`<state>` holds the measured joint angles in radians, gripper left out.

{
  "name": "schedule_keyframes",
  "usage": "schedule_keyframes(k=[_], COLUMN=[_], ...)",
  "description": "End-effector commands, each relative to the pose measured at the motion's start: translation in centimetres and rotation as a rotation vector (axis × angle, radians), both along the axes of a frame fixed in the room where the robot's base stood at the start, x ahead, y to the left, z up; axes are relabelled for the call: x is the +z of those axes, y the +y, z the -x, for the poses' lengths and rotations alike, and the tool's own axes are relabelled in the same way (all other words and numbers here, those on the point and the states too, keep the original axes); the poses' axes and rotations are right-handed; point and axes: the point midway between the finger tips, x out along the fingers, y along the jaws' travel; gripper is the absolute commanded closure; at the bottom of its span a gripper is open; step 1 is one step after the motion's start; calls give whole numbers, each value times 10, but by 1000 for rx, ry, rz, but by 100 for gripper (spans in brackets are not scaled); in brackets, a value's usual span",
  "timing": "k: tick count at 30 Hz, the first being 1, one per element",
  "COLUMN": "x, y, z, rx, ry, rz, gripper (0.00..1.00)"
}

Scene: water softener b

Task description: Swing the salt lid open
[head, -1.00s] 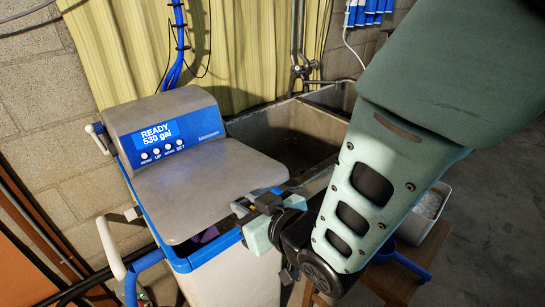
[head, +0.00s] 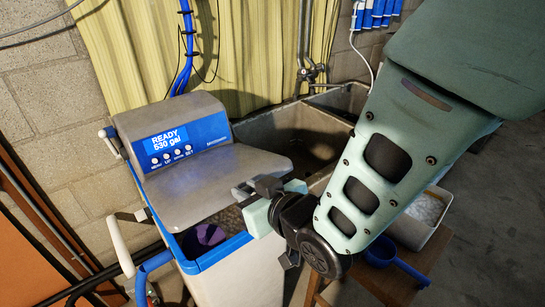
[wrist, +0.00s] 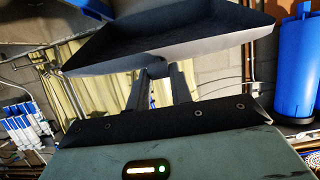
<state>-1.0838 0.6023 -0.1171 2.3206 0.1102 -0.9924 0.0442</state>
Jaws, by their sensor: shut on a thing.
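The grey salt lid (head: 205,182) of the water softener (head: 232,285) is partly raised, its front edge clear of the blue rim (head: 222,253). My gripper (head: 252,192) is shut on the lid's right front edge. In the wrist view the lid (wrist: 170,42) spans the top, and the fingers of my gripper (wrist: 158,78) meet its near edge. Through the gap below the lid a purple round thing (head: 205,238) shows inside the tank.
The control panel (head: 187,142) stands behind the lid and reads READY 530 gal. A stone sink (head: 300,135) is behind to the right. A white bin (head: 425,218) and a blue scoop (head: 390,258) are on a wooden stool (head: 400,285) at right. Pipes run at left.

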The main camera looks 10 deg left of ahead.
Motion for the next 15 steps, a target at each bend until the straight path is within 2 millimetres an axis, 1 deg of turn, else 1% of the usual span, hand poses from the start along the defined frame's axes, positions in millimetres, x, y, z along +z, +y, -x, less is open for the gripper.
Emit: schedule_keyframes(k=[1,9,15], x=[10,32,37], y=[2,7,8], z=[-2,-7,-8], rx=[-1,-1,-1], ry=[-5,-6,-5], rz=[-7,-8,-6], gripper=[93,93,93])
